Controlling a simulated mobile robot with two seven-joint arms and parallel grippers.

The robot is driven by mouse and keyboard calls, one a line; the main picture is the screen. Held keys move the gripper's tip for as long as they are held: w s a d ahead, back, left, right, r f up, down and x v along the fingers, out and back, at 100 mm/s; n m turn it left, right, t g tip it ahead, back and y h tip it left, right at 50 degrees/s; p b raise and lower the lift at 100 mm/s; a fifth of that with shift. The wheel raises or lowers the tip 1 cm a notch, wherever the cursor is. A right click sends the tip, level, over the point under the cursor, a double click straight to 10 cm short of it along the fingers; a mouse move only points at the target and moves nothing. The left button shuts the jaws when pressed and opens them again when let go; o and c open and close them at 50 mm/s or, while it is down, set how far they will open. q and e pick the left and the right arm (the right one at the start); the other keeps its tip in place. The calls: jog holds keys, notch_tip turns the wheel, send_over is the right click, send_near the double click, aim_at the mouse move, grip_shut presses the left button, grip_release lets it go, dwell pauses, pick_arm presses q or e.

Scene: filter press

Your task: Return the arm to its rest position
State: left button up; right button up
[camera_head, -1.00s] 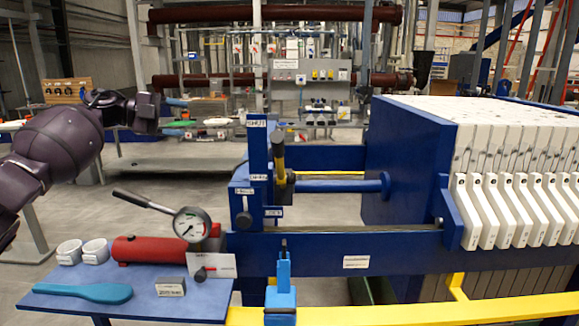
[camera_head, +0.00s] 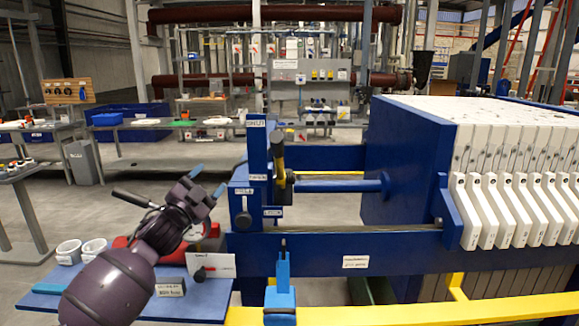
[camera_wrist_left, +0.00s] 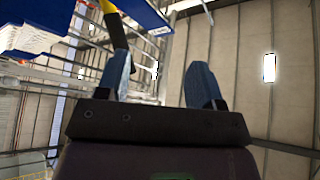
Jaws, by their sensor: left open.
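My left arm comes in from the lower left in the head view, over the blue side table. My left gripper (camera_head: 207,180) is open and empty, its blue-tipped fingers pointing up and to the right, in front of the press's blue end post. In the left wrist view the two blue fingers (camera_wrist_left: 160,82) stand apart with nothing between them. The wrist camera looks up towards the ceiling, with part of the press at the upper left. The arm hides the pressure gauge and most of the red pump cylinder (camera_head: 120,242).
The blue side table (camera_head: 195,308) holds white cups (camera_head: 68,252), a teal paddle (camera_head: 50,288) and a small label block. The blue filter press (camera_head: 340,252) with white plates (camera_head: 500,205) stands to the right. A yellow rail (camera_head: 400,312) runs in front. Open floor lies behind the table.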

pick_arm(q)
jog(key=s+a+f+n+g+y, duration=0.2)
jog(key=s+f+n+y, duration=0.15)
jog(key=s+f, duration=0.6)
jog(key=s+a+f+n+g+y, duration=0.1)
jog(key=s+a+f+n+y, duration=0.15)
jog(key=s+f+n, duration=0.7)
jog(key=s+a+f+g+y, duration=0.1)
jog(key=s+a+f+g, duration=0.1)
jog(key=s+f, duration=0.9)
jog(key=s+a+f+g+y, duration=0.2)
jog(key=s+f+g, duration=0.1)
jog(key=s+f, duration=0.8)
jog(key=shift+n, duration=0.3)
pick_arm(e)
jog(key=shift+r, duration=0.1)
pick_arm(q)
jog(key=shift+d, duration=0.1)
pick_arm(e)
jog(key=shift+d, duration=0.1)
jog(key=shift+s+f, duration=0.25)
jog(key=shift+s, duration=0.15)
jog(key=shift+w+r, duration=0.1)
jog(key=shift+w, duration=0.05)
jog(key=shift+w+r, duration=0.15)
jog(key=shift+w, duration=0.15)
